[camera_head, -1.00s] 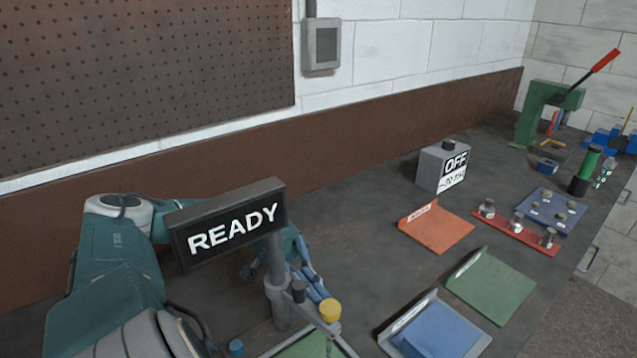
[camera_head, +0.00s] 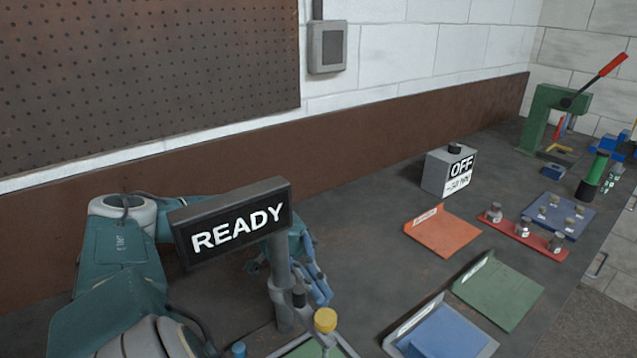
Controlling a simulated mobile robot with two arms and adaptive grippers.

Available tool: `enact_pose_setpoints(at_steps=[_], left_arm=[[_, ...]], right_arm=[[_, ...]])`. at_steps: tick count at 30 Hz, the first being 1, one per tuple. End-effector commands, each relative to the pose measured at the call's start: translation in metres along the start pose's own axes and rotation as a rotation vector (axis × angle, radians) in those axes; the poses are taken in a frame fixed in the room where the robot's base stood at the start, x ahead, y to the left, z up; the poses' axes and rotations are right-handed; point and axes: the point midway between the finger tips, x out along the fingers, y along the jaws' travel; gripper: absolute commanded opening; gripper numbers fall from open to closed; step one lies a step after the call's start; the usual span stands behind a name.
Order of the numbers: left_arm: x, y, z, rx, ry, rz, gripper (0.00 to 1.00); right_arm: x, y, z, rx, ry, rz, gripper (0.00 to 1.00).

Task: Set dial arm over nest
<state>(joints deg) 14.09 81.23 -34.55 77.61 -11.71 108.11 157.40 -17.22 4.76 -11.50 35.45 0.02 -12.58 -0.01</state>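A grey post (camera_head: 279,275) carries the READY sign (camera_head: 238,226) at the lower middle. A dark knob (camera_head: 299,296) sits beside the post, and a yellow cap (camera_head: 325,319) on a stem stands just right of it. These look like parts of the dial stand; the dial arm itself is not clear. A green pad with a pale frame (camera_head: 344,343) shows at the bottom edge, mostly cut off; I cannot tell if it is the nest. My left gripper (camera_head: 316,286) is just behind and right of the post, partly hidden; its opening is unclear. My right gripper is not in view.
A grey box marked OFF (camera_head: 436,170) stands near the back. Orange (camera_head: 443,231), green (camera_head: 499,290) and blue (camera_head: 445,335) trays lie to the right. Beyond are a red strip (camera_head: 522,233) with small parts and a green press (camera_head: 544,115).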

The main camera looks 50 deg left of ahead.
Motion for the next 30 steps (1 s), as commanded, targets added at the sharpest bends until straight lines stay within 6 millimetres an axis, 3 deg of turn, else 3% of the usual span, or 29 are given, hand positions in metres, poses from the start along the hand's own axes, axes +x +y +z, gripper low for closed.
enact_pose_setpoints(at_steps=[6, 12, 18, 30], left_arm=[[-0.001, 0.044, -0.001, 0.003, 0.001, -0.004, 0.00], [-0.001, 0.073, -0.001, 0.001, 0.002, -0.002, 0.00], [-0.001, 0.083, -0.002, -0.001, 0.002, -0.001, 0.00], [-0.001, 0.083, -0.002, 0.000, 0.002, -0.001, 0.00]], right_arm=[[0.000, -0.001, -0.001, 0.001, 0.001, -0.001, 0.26], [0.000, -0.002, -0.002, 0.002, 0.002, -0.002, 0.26], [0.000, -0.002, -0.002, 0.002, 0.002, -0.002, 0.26], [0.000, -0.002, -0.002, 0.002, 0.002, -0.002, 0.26]])
